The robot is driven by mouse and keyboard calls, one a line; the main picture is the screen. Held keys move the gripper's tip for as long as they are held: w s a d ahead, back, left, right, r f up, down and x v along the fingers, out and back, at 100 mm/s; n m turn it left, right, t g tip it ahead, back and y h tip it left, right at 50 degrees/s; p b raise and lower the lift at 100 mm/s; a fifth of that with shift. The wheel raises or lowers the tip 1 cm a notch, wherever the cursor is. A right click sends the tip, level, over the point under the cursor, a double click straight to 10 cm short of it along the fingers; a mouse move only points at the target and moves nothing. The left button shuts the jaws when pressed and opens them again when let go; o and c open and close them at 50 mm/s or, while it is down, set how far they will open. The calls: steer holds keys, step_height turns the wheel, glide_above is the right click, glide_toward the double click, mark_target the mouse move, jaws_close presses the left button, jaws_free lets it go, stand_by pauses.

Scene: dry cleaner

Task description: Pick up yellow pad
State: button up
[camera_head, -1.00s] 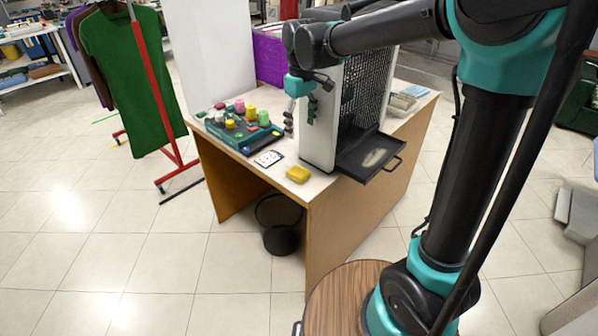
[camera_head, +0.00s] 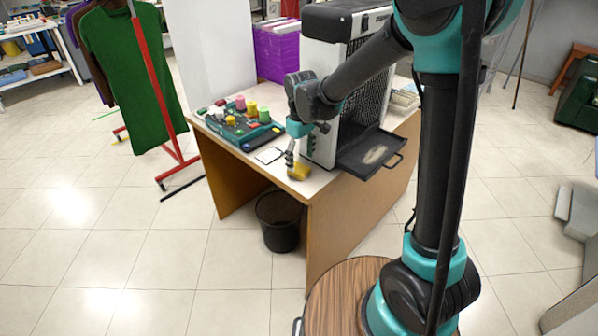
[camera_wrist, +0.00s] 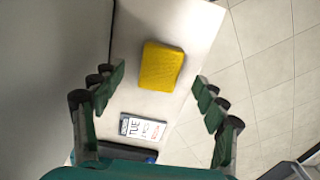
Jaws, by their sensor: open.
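The yellow pad (camera_head: 299,171) lies flat near the front edge of the table, beside the black-and-white machine. In the wrist view the yellow pad (camera_wrist: 161,66) is a small rounded block on the white tabletop, ahead of and between the fingers. My gripper (camera_head: 291,163) is just above and left of the pad in the head view, partly covering it. In the wrist view my gripper (camera_wrist: 159,84) is open and empty, its fingers on either side of the pad and apart from it.
A white card with print (camera_wrist: 142,128) lies near the pad. The machine (camera_head: 322,100) with its dark pull-out tray (camera_head: 352,155) stands close on the right. A teal tray of spools (camera_head: 262,138) is on the left. A black bin (camera_head: 279,232) stands below the table edge.

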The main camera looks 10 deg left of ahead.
mark_target(300, 169)
steer(key=shift+f, duration=1.8)
steer(key=c, duration=1)
steer(key=shift+a, duration=0.1)
steer(key=shift+c, duration=0.2)
steer(key=shift+r, duration=0.1)
step_height(300, 169, up, 20)
